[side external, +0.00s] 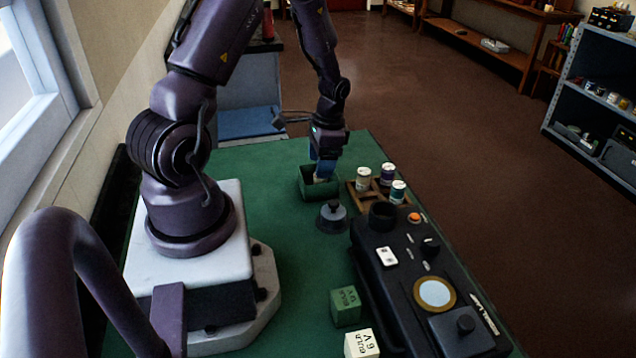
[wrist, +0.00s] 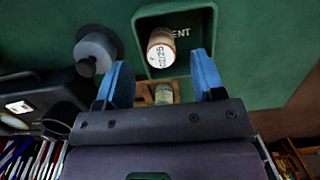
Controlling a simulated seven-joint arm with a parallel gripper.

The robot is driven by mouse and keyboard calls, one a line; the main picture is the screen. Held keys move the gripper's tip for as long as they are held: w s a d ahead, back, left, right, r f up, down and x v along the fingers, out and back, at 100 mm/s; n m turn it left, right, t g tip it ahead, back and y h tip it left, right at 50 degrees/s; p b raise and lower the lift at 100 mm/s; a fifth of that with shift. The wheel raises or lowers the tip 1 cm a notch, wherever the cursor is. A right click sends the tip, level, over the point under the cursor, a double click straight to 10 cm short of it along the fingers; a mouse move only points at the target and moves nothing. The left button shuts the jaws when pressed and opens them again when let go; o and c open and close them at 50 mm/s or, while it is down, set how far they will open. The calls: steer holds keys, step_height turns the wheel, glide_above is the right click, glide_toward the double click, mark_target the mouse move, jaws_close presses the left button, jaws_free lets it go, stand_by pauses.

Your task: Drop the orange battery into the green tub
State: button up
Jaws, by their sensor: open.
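The green tub (side external: 307,190) stands on the green work surface; in the wrist view (wrist: 208,45) its open top and part of some lettering, "ENT", show. The orange battery (wrist: 160,50), a pale cylinder with an orange-brown band at one end, is within the tub's opening, beyond my fingertips. I cannot tell whether it rests on the tub's floor. In the side view only a small pale part of it shows in the tub. My gripper (side external: 325,168) points down over the tub. Its blue fingers are apart with a gap between them in the wrist view (wrist: 161,78).
A wooden rack (side external: 354,196) beside the tub holds cans with purple (side external: 387,174), teal (side external: 398,192) and pale green (side external: 364,179) labels. A grey knobbed weight (side external: 331,217) and a black instrument (side external: 400,270) stand nearer. Green (side external: 345,307) and cream (side external: 361,344) blocks lie in front.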

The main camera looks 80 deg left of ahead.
step_height(320, 180, up, 12)
steer(key=w, duration=0.2)
steer(key=shift+r, duration=0.2)
steer(key=s+d+r+t, duration=0.3)
steer(key=d+r, duration=0.4)
steer(key=d, duration=0.4)
steer(key=s+d+r+t, duration=0.4)
steer(key=d+r, duration=0.4)
steer(key=d, duration=0.3)
steer(key=shift+s+d+r, duration=0.15)
steer(key=shift+s+d, duration=0.2)
steer(key=shift+s, duration=0.05)
